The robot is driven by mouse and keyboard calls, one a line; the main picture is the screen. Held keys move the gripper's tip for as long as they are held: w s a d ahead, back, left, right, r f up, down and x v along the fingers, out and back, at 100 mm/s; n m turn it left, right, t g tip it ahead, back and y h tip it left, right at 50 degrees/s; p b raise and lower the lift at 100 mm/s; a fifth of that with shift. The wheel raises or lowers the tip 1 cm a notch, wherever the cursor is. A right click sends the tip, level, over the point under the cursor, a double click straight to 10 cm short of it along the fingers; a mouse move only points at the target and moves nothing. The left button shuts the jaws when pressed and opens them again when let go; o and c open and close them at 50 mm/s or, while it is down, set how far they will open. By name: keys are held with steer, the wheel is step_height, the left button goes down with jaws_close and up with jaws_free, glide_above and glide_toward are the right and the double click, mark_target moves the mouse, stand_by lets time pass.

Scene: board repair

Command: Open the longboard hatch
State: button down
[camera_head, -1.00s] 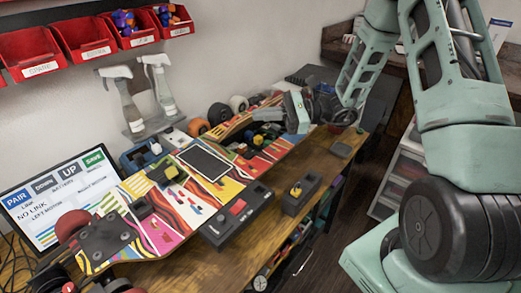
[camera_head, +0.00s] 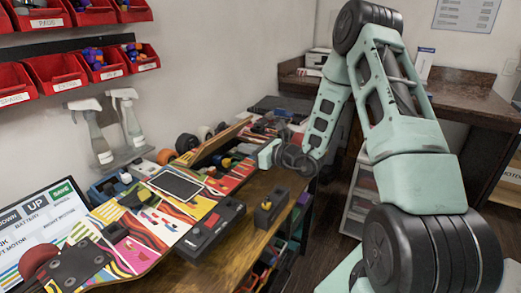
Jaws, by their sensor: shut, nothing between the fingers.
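The longboard (camera_head: 150,235) lies on the wooden workbench, its deck painted in many colours, with a dark screen (camera_head: 177,184) set in it. The longboard hatch (camera_head: 210,145) is a wood-edged panel toward the far end. It stands tilted up from the deck, with an opening and small parts showing beside it. My gripper (camera_head: 267,154) is to the right of the hatch, near the board's far end, and looks apart from the panel. Its fingers are small and partly hidden by the wrist; it is shut with nothing visible in it.
A black box with a red button (camera_head: 210,230) and a small dark block (camera_head: 270,207) sit on the bench. A monitor (camera_head: 45,235) stands at left. Spray bottles (camera_head: 128,118) and red bins (camera_head: 55,70) are along the wall. Wheels (camera_head: 187,143) stand behind the board.

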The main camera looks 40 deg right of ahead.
mark_target(226, 136)
steer(key=shift+w+a+r+p, duration=0.35)
steer(key=shift+w+r, duration=0.3)
steer(key=shift+w, duration=0.3)
steer(key=shift+w+a+r+p, duration=0.3)
steer(key=shift+w+r, duration=0.3)
steer(key=shift+w, duration=0.3)
